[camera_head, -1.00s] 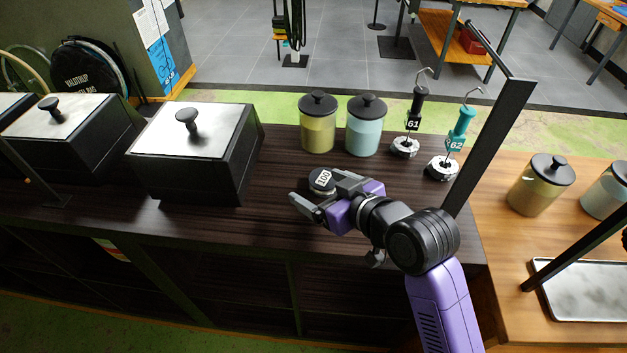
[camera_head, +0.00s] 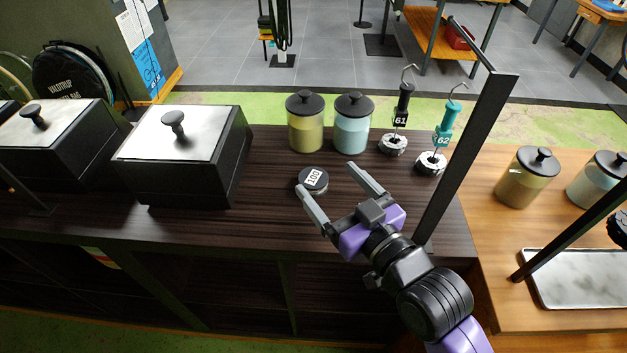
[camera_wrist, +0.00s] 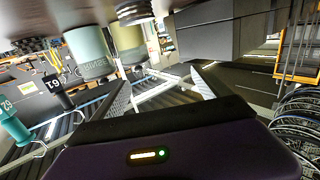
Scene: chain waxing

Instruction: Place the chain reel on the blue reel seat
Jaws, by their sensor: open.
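Two hook-topped pieces stand upright at the back right of the dark counter, each on a round silver-and-black base like coiled chain. One has a black handle marked 61 (camera_head: 401,112), the other a teal handle marked 62 (camera_head: 443,132). Both also show inverted in the wrist view, 61 (camera_wrist: 55,88) and 62 (camera_wrist: 14,124). I cannot tell which is the chain reel. I make out no blue reel seat. My gripper (camera_head: 330,182) is open and empty, low over the counter in front of them. A black disc marked 100 (camera_head: 313,181) lies by its left fingertip.
Yellow (camera_head: 306,128) and pale blue (camera_head: 352,130) lidded jars stand at the counter's back. A black lidded box (camera_head: 182,160) stands left. A dark upright post (camera_head: 466,150) rises right of my gripper. A metal tray (camera_head: 580,278) lies on the wooden table at right.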

